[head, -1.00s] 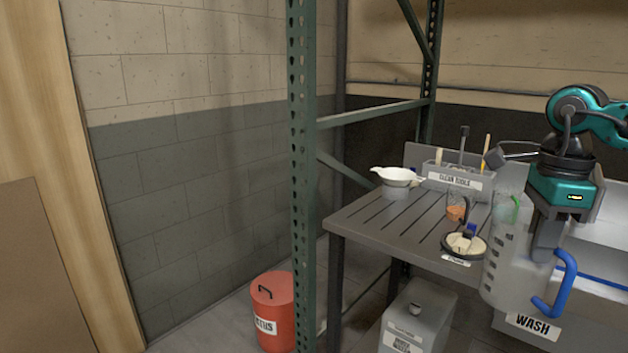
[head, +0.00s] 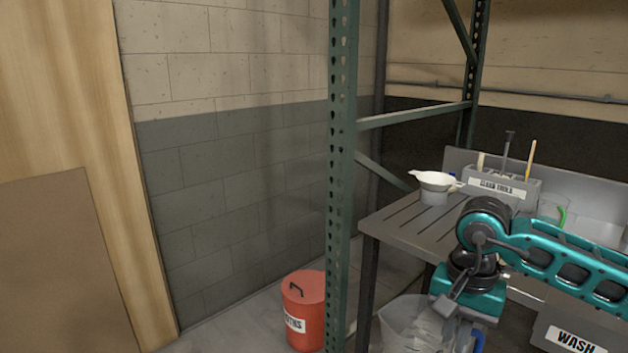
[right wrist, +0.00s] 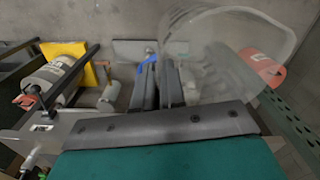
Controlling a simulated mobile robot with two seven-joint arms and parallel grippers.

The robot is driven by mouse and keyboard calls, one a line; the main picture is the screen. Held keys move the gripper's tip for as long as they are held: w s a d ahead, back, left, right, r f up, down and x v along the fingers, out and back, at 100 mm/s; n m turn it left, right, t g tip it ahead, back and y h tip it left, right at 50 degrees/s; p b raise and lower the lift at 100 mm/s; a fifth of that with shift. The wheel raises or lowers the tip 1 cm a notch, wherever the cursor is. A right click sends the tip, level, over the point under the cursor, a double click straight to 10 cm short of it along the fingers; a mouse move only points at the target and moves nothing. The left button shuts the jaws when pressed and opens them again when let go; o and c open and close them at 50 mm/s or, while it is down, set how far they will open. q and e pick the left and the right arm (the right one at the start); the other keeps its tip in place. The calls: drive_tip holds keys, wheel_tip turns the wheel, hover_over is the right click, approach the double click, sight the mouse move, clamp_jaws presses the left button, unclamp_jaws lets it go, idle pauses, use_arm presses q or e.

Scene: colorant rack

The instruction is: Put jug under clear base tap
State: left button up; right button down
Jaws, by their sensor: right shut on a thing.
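A large see-through jug (head: 402,318) with a blue handle (head: 478,341) hangs at the bottom of the head view, in front of the drying table. My right gripper (head: 458,332) is shut on its handle; its fingers are partly hidden. In the right wrist view the fingers (right wrist: 160,75) close by the blue handle, and the clear jug body (right wrist: 232,55) extends to the right. My left gripper is not in view. I cannot make out a clear base tap; a pale labelled container (right wrist: 52,78) with orange-red parts shows at left in the wrist view.
The slatted table (head: 405,222) bears a white strainer (head: 435,181) and the clean tools holder (head: 503,191). A green rack post (head: 342,180) stands left of the table. A red bin (head: 304,312) is on the floor beside it. A WASH sign (head: 575,341) is at lower right.

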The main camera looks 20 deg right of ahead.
drive_tip(key=w+a+n, duration=0.3)
drive_tip(key=a+n, duration=0.7)
drive_tip(key=a, duration=0.3)
drive_tip(key=shift+a, duration=0.2)
drive_tip(key=shift+f, duration=0.15)
